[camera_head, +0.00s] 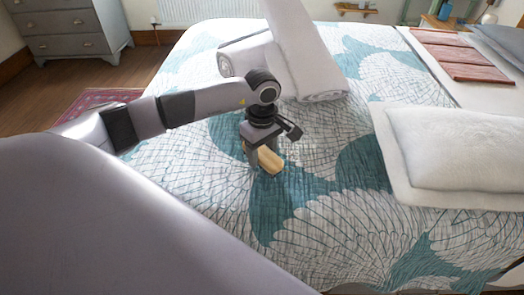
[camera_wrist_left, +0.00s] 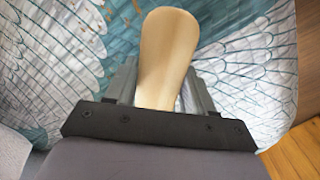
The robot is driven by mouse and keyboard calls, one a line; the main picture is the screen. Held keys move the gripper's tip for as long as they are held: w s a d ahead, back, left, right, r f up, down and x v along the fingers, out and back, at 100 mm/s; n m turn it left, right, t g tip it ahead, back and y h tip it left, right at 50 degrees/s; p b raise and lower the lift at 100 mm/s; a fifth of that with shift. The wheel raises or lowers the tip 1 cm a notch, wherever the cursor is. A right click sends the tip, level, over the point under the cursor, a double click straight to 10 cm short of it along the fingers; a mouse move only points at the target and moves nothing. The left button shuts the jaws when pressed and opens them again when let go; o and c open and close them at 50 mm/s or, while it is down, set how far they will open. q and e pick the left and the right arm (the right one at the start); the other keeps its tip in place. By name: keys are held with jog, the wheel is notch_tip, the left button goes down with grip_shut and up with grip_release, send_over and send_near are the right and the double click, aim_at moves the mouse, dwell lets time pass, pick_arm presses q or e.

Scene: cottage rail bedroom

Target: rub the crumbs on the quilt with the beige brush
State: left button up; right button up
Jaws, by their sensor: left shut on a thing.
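The beige brush (camera_head: 270,160) is held in my left gripper (camera_head: 262,158), low over the middle of the quilt (camera_head: 215,185). In the left wrist view the brush (camera_wrist_left: 168,45) sits between the two grey fingers of the gripper (camera_wrist_left: 160,88), which are shut on it, and its rounded end points away. I cannot tell whether the brush touches the quilt. The quilt is white and teal with a fan-like line pattern. A few small tan specks, which look like the crumbs (camera_wrist_left: 74,30), show at the upper left in the left wrist view. My right gripper is not in view.
White rolled bedding (camera_head: 300,70) lies beyond the gripper. A fluffy white pillow (camera_head: 450,150) lies at the right. A grey dresser (camera_head: 72,30) stands at the back left. The quilt between gripper and pillow is clear.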

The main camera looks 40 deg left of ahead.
pick_arm(q)
jog(key=shift+f+b, duration=0.55)
jog(key=shift+f, duration=0.15)
